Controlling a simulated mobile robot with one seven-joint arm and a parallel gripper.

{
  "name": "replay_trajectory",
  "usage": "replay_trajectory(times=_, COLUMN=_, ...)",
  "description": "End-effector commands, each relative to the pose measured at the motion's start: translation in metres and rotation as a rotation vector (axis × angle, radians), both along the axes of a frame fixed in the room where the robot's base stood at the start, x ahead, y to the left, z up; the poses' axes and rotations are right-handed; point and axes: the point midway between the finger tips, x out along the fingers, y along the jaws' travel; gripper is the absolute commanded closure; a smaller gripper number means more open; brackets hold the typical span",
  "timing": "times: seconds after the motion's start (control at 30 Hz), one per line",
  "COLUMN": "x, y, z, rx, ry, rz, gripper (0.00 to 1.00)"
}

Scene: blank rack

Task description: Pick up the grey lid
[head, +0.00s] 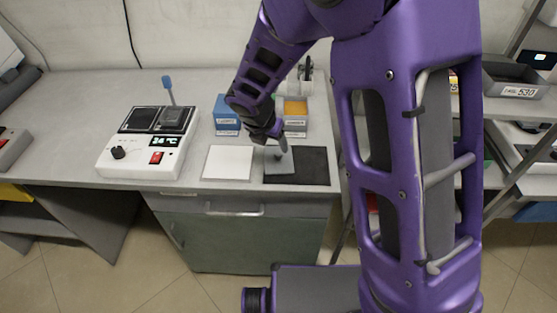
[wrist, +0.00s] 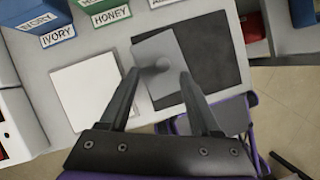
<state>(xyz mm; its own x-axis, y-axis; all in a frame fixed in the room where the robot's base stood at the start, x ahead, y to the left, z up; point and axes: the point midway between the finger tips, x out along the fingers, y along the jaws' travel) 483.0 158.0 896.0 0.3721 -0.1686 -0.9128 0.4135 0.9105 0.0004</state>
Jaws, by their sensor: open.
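The grey lid (wrist: 157,46) is a flat rectangular plate with a round knob (wrist: 162,65) on top. It lies flat over the left part of a black mat (wrist: 215,50). In the head view the lid (head: 280,169) is partly covered by my gripper (head: 281,146). In the wrist view my gripper (wrist: 160,74) is open above the lid, one finger on each side of the knob. I cannot tell whether the fingers touch anything.
A white square (wrist: 87,95) lies left of the lid. Labelled bins, blue IVORY (wrist: 42,25) and green HONEY (wrist: 105,14), stand behind. A white device (head: 140,155) with dark plates is at the left. The counter's front edge is close to the mat.

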Motion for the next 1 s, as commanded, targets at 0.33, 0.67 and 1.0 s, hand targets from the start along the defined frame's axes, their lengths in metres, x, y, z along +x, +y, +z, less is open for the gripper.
replay_trajectory(times=0.33, x=0.008, y=-0.01, z=-0.038, rx=-0.003, ry=0.002, rz=0.001, gripper=0.36)
replay_trajectory(times=0.67, x=0.015, y=-0.012, z=-0.049, rx=0.0, ry=0.0, rz=-0.001, gripper=0.36)
replay_trajectory(times=1.0, x=0.014, y=-0.012, z=-0.049, rx=0.0, ry=0.0, rz=-0.001, gripper=0.94)
